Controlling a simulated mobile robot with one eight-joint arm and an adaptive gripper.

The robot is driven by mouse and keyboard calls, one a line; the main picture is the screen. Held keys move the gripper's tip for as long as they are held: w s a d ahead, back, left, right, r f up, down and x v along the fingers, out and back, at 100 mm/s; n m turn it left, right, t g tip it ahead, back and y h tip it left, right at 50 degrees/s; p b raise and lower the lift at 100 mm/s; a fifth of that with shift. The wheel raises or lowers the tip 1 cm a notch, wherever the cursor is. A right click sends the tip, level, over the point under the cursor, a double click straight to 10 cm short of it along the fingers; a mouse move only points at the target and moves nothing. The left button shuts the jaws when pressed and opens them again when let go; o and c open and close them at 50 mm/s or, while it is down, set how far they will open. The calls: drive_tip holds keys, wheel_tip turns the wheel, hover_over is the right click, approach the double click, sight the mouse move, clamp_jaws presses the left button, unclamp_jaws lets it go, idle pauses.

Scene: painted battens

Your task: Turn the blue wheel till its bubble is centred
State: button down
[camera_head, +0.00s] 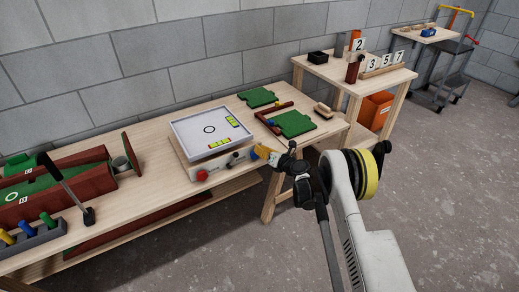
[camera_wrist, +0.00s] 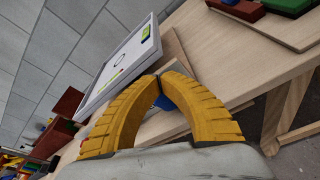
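A levelling box with a white tilting top (camera_head: 190,135) stands on the long bench. Its top carries a black ring and two yellow-green bubble vials, one near the right edge (camera_head: 232,122) and one near the front edge (camera_head: 218,143). The bubbles are too small to read. A red wheel (camera_head: 202,175) is on the front face. My gripper (camera_head: 259,152) is at the box's front right corner. In the wrist view its yellow fingertips (camera_wrist: 159,76) meet. A blue part (camera_wrist: 163,103), likely the blue wheel, shows between the fingers, mostly hidden; I cannot tell whether they touch it.
Green boards (camera_head: 293,124) with a dark red strip lie right of the box. Dark red troughs (camera_head: 60,190) and a rack of coloured pegs (camera_head: 35,236) are at the left. A second table (camera_head: 340,78) with number cards stands behind right. Floor in front is clear.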

drive_tip(key=shift+w+d+f, duration=0.1)
drive_tip(key=shift+d, duration=0.05)
drive_tip(key=shift+w+d+f, duration=0.3)
drive_tip(key=shift+d+f, duration=0.05)
drive_tip(key=shift+d, duration=0.1)
idle(0.3)
idle(0.4)
drive_tip(key=shift+w+d+r, duration=0.15)
drive_tip(key=shift+d+r, duration=0.05)
drive_tip(key=shift+r, duration=0.05)
drive_tip(key=f+v, duration=0.1)
drive_tip(key=v, duration=0.5)
drive_tip(key=shift+s+a, duration=0.2)
drive_tip(key=shift+s, duration=0.1)
drive_tip(key=shift+f, duration=0.1)
